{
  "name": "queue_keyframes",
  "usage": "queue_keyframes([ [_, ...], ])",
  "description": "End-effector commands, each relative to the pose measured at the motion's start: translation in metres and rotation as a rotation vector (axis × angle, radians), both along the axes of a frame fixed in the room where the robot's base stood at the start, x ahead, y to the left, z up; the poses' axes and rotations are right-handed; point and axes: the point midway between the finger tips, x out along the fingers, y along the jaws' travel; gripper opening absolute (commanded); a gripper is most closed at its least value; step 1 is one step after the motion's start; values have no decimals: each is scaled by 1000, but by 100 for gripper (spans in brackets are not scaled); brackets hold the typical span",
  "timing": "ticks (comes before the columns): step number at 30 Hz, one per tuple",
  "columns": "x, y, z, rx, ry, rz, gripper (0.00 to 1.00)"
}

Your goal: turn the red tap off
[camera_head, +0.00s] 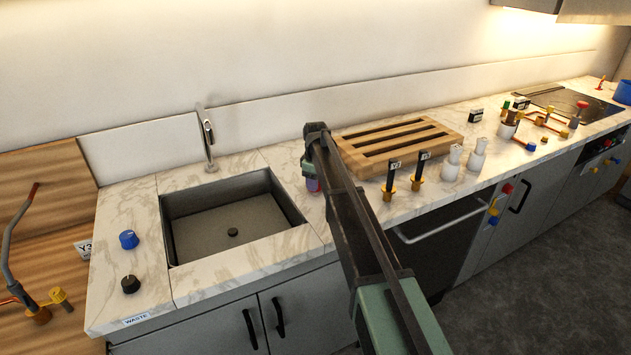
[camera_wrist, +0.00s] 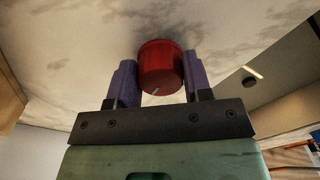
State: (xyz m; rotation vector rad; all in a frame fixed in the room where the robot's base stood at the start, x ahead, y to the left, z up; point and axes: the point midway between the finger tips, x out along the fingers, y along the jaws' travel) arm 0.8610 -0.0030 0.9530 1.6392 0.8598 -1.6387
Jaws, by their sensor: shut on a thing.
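The red tap (camera_wrist: 160,62) is a round red knob on the pale marble counter, with a short white line near its lower edge in the wrist view. My gripper (camera_wrist: 158,72) has its two purple fingers on either side of the knob, shut on it. In the head view my gripper (camera_head: 313,184) is low over the counter, right of the sink. My arm hides nearly all of the red tap there.
The sink (camera_head: 232,215) with a tall metal spout (camera_head: 208,138) is to the left. A blue knob (camera_head: 128,239) and a black knob (camera_head: 130,284) stand at its left. A slatted wooden rack (camera_head: 400,145), yellow-based valves and white bottles (camera_head: 453,160) are to the right.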

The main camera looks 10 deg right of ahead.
Motion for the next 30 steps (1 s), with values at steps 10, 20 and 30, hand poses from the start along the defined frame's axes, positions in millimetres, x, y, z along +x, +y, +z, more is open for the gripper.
queue_keyframes([
  [10, 0, 0, 0, 0, 1, 0, 71],
  [20, 0, 0, 11, 0, 0, 0, 71],
  [30, 0, 0, 90, -1, 1, 0, 71],
])
